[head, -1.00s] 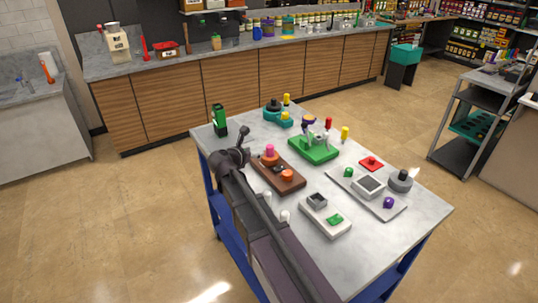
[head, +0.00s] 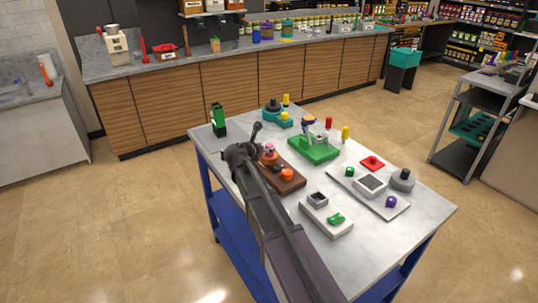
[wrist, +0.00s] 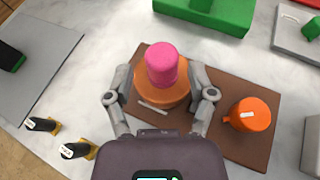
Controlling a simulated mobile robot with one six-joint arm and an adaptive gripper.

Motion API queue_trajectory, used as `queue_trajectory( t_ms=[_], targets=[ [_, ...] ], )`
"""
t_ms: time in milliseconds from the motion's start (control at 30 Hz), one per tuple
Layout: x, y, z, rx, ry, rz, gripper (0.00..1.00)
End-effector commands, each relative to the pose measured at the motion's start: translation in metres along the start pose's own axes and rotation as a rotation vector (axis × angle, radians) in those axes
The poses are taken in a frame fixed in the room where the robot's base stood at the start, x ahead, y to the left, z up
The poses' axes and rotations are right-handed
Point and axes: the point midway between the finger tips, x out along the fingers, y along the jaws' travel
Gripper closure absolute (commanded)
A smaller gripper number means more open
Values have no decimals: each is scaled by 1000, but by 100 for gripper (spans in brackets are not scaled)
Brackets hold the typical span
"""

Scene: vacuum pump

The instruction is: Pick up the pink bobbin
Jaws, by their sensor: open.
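The pink bobbin (wrist: 162,64) stands upright on a round orange piece (wrist: 149,95) on a brown board (wrist: 245,155) in the wrist view. My gripper (wrist: 163,92) is open, with one finger on each side of the orange piece and bobbin. A gap shows between the right finger and the bobbin; whether the left finger touches the orange piece I cannot tell.
An orange knob (wrist: 250,115) sits on the board's right side. A green base (wrist: 205,14) lies beyond it. Two small black-and-yellow pieces (wrist: 76,149) lie at lower left, and a grey plate (wrist: 38,60) at left. A white block with a green piece (head: 327,220) is nearby.

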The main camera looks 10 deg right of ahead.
Motion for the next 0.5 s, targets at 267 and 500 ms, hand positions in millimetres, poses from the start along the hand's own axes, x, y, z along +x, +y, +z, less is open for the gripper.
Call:
queue_trajectory(
  t_ms=[267, 500],
  targets=[
    [2, 0, -1, 0, 0, 0, 29],
    [23, 0, -4, 0, 0, 1, 29]
  ],
)
